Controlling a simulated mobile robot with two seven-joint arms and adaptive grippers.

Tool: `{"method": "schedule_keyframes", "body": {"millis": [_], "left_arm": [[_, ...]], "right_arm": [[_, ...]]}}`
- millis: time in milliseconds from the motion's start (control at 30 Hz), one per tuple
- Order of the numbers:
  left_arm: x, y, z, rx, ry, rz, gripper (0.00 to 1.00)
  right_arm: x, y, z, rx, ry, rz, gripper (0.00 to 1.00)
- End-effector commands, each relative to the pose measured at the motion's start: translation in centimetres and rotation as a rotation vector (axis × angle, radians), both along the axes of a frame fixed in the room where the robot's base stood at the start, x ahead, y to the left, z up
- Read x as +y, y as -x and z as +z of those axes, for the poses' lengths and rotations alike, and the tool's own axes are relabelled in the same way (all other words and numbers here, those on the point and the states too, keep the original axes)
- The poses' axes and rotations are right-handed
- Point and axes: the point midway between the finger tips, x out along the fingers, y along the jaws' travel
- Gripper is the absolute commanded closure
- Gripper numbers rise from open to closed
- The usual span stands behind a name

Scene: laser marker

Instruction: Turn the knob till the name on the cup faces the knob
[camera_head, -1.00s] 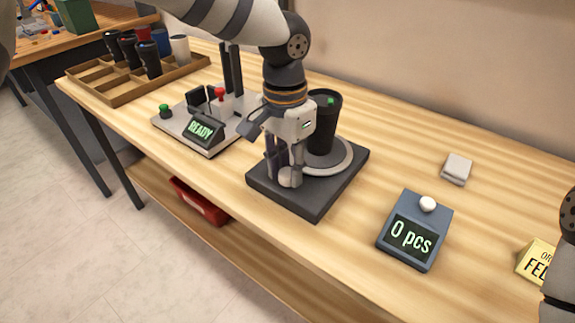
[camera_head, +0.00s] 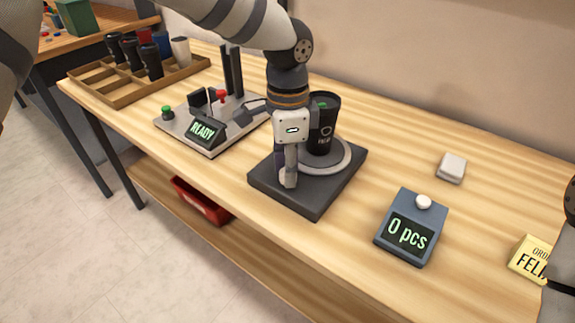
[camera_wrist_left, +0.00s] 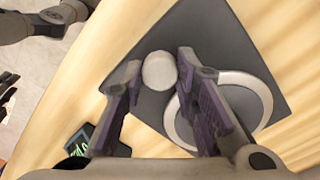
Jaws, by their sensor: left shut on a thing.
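A black cup (camera_head: 324,132) with a green mark on top stands upright on the round grey turntable (camera_head: 343,166) of a dark base (camera_head: 302,205). A pale ring mark and small writing show on the cup's front side; the writing is too small to read. My left gripper (camera_head: 287,180) points down at the base's front corner, in front of the cup. It is shut on the pale round knob (camera_wrist_left: 160,71), which sits between its fingertips in the left wrist view. The fingers mostly hide the knob in the head view. My right gripper is not in view.
Left of the base is a marker station (camera_head: 210,128) with a READY screen. A wooden tray (camera_head: 122,98) with several cups is at the far left. A counter box (camera_head: 411,228) reading "0 pcs", a pale block (camera_head: 451,167) and a yellow order card (camera_head: 528,259) are to the right.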

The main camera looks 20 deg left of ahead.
Motion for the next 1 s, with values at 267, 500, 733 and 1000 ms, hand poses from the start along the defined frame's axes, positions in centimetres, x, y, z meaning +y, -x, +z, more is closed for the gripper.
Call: {"method": "schedule_keyframes", "body": {"millis": [267, 500, 733, 1000], "left_arm": [[-0.01, -0.02, -0.03, 0.0, -0.002, -0.227, 1.0], [-0.03, -0.01, -0.06, 0.001, -0.001, -0.366, 1.0], [-0.04, -0.01, -0.08, 0.001, -0.001, -0.437, 1.0], [-0.05, 0.0, -0.09, 0.001, 0.0, -0.461, 1.0]], "right_arm": [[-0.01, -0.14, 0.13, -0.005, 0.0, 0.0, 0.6], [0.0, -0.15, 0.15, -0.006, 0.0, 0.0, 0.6], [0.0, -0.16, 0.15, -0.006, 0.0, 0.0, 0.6], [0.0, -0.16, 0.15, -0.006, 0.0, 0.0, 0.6]]}}
